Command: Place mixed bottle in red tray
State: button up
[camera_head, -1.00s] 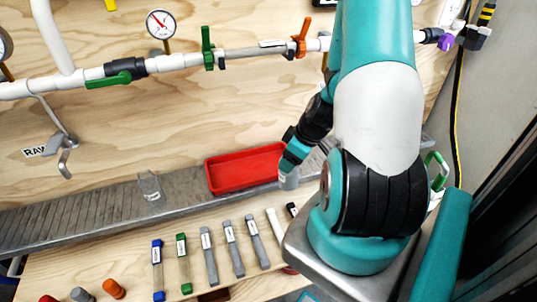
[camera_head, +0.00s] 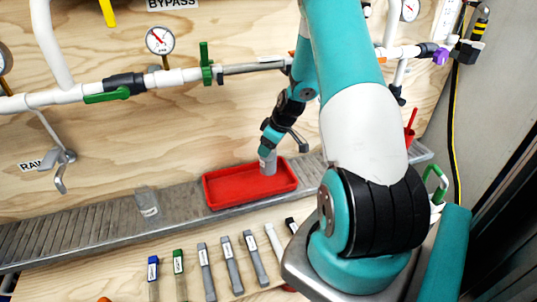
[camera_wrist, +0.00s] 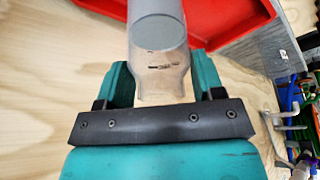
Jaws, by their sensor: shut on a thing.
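The red tray (camera_head: 225,201) sits on the grey metal ledge in the middle of the head view. My gripper (camera_head: 267,157) is shut on a clear bottle with grey contents (camera_head: 268,168). The bottle overlaps the back right part of the tray in the head view; its height over the tray floor is hard to judge. In the wrist view the bottle (camera_wrist: 158,35) stands between the two teal fingers of my gripper (camera_wrist: 160,85). The tray's red wall (camera_wrist: 245,18) shows beyond it at the upper right.
Another clear bottle (camera_head: 147,203) stands on the ledge (camera_head: 90,222) left of the tray. Several labelled tubes (camera_head: 228,262) lie in a row on the wood in front. White pipes with valves (camera_head: 185,77) and a gauge (camera_head: 159,41) run along the wooden wall behind.

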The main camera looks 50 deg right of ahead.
notch_tip(320, 180, down, 4)
jog(key=shift+f+p, duration=0.1)
jog(key=shift+p, duration=0.2)
jog(key=shift+w+d+f, duration=0.1)
jog(key=shift+w, duration=0.05)
jog(key=shift+f, duration=0.1)
jog(key=shift+f, duration=0.15)
jog(key=o, duration=1.4)
